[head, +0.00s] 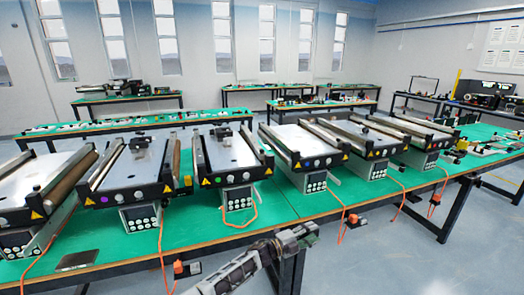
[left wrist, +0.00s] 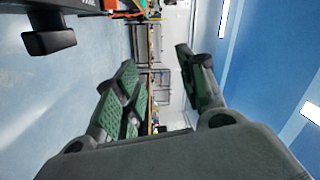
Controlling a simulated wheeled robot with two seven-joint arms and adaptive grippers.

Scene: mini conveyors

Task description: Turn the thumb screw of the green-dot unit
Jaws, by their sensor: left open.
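Several mini conveyors stand in a row on the green table (head: 285,212). My left gripper (head: 300,236) is in front of the table's front edge, below the middle conveyors, touching nothing visible. In the left wrist view my left gripper (left wrist: 165,85) is open and empty. My right gripper is not in view.
Orange cables hang from the conveyors' control boxes (head: 238,197) over the table edge. A dark flat plate (head: 77,260) lies at the front left. A dark block (left wrist: 48,35) shows at the upper left of the left wrist view. Floor (head: 400,262) in front is clear.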

